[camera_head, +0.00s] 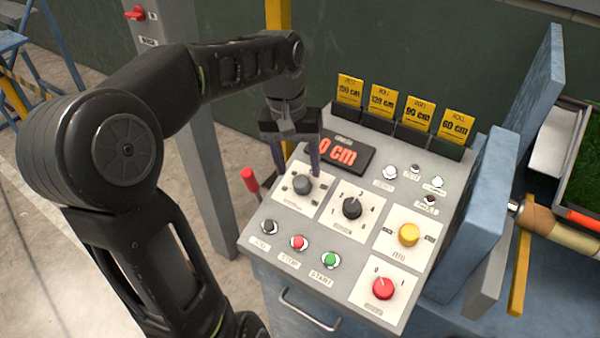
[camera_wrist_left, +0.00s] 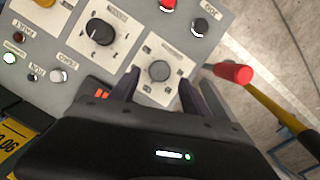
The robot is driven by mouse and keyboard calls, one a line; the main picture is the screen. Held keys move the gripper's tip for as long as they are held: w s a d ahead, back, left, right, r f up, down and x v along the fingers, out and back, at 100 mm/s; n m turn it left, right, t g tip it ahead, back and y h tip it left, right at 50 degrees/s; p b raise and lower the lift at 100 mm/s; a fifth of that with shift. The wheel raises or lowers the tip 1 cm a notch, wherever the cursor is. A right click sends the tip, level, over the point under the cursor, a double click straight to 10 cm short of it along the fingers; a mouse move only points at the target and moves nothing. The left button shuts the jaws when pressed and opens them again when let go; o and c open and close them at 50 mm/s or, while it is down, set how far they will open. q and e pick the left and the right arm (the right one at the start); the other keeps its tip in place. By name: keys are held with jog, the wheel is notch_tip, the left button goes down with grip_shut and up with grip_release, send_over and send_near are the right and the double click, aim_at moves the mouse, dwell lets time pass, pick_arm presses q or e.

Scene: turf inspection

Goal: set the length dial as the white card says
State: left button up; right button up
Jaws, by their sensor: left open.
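My left gripper (camera_head: 298,172) is open, its fingers pointing down over a dark grey dial (camera_head: 302,185) at the panel's upper left. In the left wrist view, this dial (camera_wrist_left: 159,71) lies between and just beyond the fingertips (camera_wrist_left: 160,80); I cannot tell whether they touch it. Its plate lettering is too small to read, so I cannot confirm it is the length dial. A black numbered dial (camera_head: 351,208) is to its right. The red display (camera_head: 344,154) shows "0 cm", its left part hidden by my gripper. No white card is seen. My right gripper is out of view.
Yellow roll cards (camera_head: 381,102) reading 150, 120, 90 and 60 cm stand along the panel's back edge. Several buttons, a yellow knob (camera_head: 408,235) and a red knob (camera_head: 383,289) share the panel. A red-tipped lever (camera_head: 250,180) sticks up at the left.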

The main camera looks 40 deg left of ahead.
aim_at(300, 179)
pick_arm(q)
jog(key=shift+d+f, duration=0.2)
jog(key=shift+f, duration=1.5)
jog(key=shift+c, duration=0.2)
grip_shut()
